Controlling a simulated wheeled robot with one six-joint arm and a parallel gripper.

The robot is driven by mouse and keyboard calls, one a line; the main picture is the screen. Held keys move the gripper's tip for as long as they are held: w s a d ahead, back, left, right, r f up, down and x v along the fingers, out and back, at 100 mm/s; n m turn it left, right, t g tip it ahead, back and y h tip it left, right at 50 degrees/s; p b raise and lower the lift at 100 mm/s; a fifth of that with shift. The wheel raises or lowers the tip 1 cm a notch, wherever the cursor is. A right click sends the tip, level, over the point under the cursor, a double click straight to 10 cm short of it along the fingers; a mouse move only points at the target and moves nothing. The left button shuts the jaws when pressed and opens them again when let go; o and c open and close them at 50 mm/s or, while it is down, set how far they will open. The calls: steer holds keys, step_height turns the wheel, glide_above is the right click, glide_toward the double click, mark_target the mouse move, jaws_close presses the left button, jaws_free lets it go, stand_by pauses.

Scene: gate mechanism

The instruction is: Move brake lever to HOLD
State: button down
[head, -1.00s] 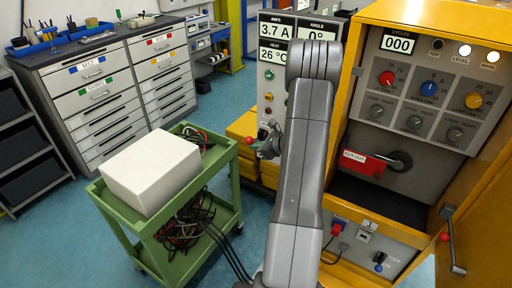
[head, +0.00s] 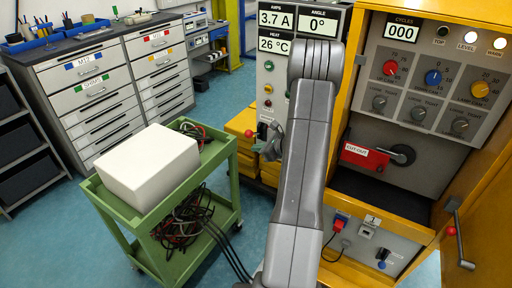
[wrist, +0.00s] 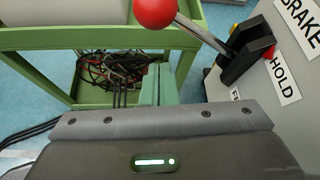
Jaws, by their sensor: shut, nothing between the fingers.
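The brake lever is a metal rod with a red ball knob (wrist: 155,10), which rises up and left from a black pivot block (wrist: 246,50) on a grey panel. A BRAKE label is at the upper right, a HOLD label (wrist: 282,80) is right of the pivot, and a label starting with F is partly hidden below it. In the head view the knob (head: 248,133) is a small red ball left of my arm. My gripper (wrist: 159,86) is shut and empty, below the knob and left of the pivot, apart from both. In the head view my gripper (head: 270,147) is partly hidden by my arm.
A green cart (head: 228,172) with a white box (head: 148,165) and cables stands to the left. The yellow cabinet (head: 350,90) with knobs and a red CUT-OUT tag (head: 365,156) is at right; its door stands open. Blue floor shows between cart and drawers.

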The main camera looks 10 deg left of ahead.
steer(key=v, duration=1)
steer(key=shift+w+b, duration=0.2)
steer(key=shift+b, duration=0.15)
steer(key=w+a+f+n+t+b, duration=0.4)
steer(key=a+f+b, duration=0.4)
steer(key=f+b, duration=0.2)
steer(key=shift+a+f+n+t+h+b, duration=0.25)
steer(key=shift+n+t+b, duration=0.45)
steer(key=shift+n, duration=0.4)
steer(key=shift+r, duration=0.1)
steer(key=shift+s+r, duration=0.1)
steer(key=shift+r, duration=0.05)
